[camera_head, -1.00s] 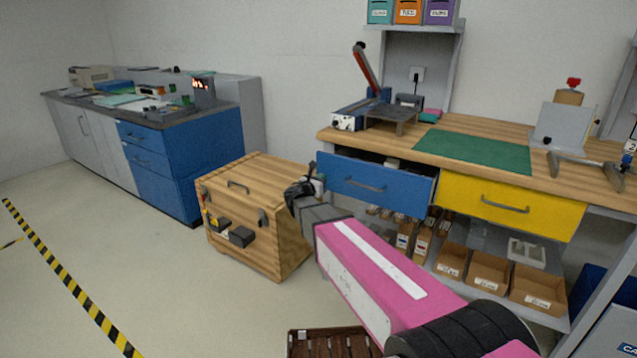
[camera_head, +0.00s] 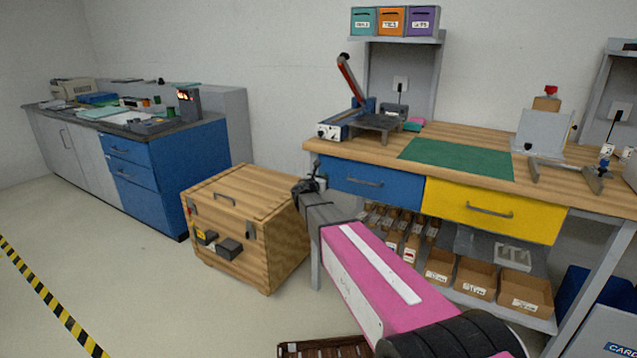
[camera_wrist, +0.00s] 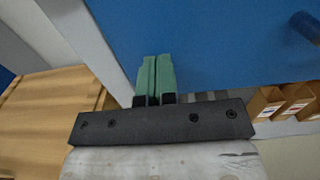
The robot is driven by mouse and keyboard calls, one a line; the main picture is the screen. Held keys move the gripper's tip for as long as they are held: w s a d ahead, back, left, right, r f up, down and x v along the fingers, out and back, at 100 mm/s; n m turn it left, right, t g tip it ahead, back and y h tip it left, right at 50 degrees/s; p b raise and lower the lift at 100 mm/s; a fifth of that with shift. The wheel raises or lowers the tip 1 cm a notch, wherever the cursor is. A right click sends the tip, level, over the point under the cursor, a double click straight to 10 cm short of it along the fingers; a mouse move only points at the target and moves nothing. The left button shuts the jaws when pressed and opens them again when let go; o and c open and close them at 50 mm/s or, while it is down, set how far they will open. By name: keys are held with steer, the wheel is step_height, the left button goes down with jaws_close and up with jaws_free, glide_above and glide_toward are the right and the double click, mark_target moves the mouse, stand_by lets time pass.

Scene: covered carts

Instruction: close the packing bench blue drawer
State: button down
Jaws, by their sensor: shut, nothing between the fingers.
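The packing bench (camera_head: 440,150) has a wooden top and two drawers side by side under it. The blue drawer (camera_head: 385,190) is the left one; its front looks about level with the yellow drawer (camera_head: 500,205), and no gap into it shows. My gripper (camera_head: 317,172) is at the left end of the blue front. In the wrist view my gripper's green fingers (camera_wrist: 155,76) are shut together and empty, pointing at the blue drawer front (camera_wrist: 215,45) near its lower left edge. I cannot tell whether they touch it. The drawer's handle (camera_wrist: 305,27) is to their right.
A wooden crate (camera_head: 240,210) stands left of the bench, close to my arm. Cardboard bins (camera_head: 475,278) sit on the bench's lower shelf. A blue cabinet (camera_head: 195,165) is at the back left. The floor at the left is clear.

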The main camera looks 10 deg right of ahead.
steer(key=shift+w+d, duration=0.2)
steer(key=shift+w, duration=0.15)
steer(key=shift+s, duration=0.1)
steer(key=v, duration=1.5)
steer(key=s+d+f+m+g+y, duration=0.2)
steer(key=s+d+f+m+g, duration=0.8)
steer(key=s+d+f+m, duration=0.4)
steer(key=s+a+f+m+g+y, duration=0.1)
steer(key=s+m+g+y, duration=0.1)
steer(key=s+m+y, duration=0.2)
steer(key=s+a+f+m+g+y, duration=0.2)
steer(key=s+m+y, duration=0.2)
steer(key=s+m, duration=0.6)
steer(key=shift+s+m+g+y, duration=0.25)
steer(key=shift+m+g+y, duration=0.05)
steer(key=shift+m, duration=0.1)
